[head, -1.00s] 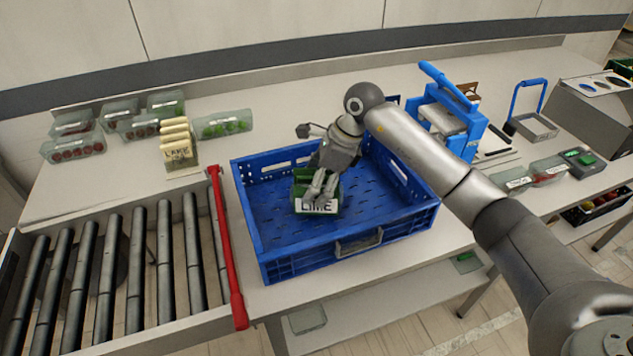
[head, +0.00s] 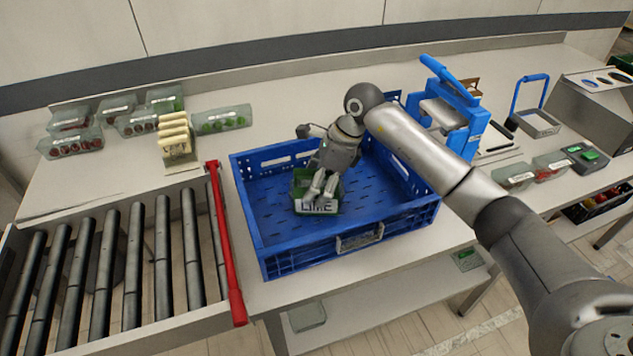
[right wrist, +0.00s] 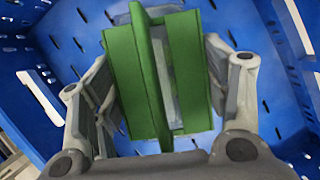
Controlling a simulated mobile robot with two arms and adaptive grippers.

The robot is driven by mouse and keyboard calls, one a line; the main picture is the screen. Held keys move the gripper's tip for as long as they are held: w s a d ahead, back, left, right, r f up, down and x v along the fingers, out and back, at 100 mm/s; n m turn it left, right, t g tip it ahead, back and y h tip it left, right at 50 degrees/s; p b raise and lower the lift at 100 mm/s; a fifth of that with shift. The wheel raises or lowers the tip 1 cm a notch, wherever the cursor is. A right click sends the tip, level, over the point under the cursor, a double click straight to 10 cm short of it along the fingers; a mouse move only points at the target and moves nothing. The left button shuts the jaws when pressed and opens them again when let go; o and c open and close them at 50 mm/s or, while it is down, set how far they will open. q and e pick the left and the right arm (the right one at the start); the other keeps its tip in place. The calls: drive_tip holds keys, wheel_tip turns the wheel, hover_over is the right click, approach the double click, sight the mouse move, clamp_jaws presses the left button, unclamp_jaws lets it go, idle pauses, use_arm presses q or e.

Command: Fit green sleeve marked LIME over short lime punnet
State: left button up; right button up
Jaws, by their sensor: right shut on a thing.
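The green sleeve marked LIME (head: 318,207) is in the middle of the blue crate, its white label facing the crate's front. My right gripper (head: 322,184) comes down over it and is shut on it. In the right wrist view the sleeve (right wrist: 188,75) sits between the two fingers (right wrist: 163,100); a pale grey strip shows between its green panels, and I cannot tell what it is. Whether the sleeve touches the crate floor is unclear. A clear punnet of green limes (head: 222,121) lies on the table behind the crate, left of it. My left gripper is not in view.
The blue crate (head: 262,262) has raised walls around the sleeve. A red bar (head: 226,245) and roller conveyor (head: 120,270) lie left. Several punnets (head: 70,145) and a cream sleeve stack (head: 178,150) stand back left. A blue press frame (head: 450,100) and scale (head: 587,157) are right.

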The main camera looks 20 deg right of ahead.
sight(312, 169)
drive_tip(key=shift+f, duration=0.2)
drive_tip(key=o, duration=0.8)
drive_tip(key=shift+o, duration=0.6)
drive_tip(key=shift+r, duration=0.1)
drive_tip(key=shift+r+p, duration=1.65)
drive_tip(key=shift+r, duration=1.8)
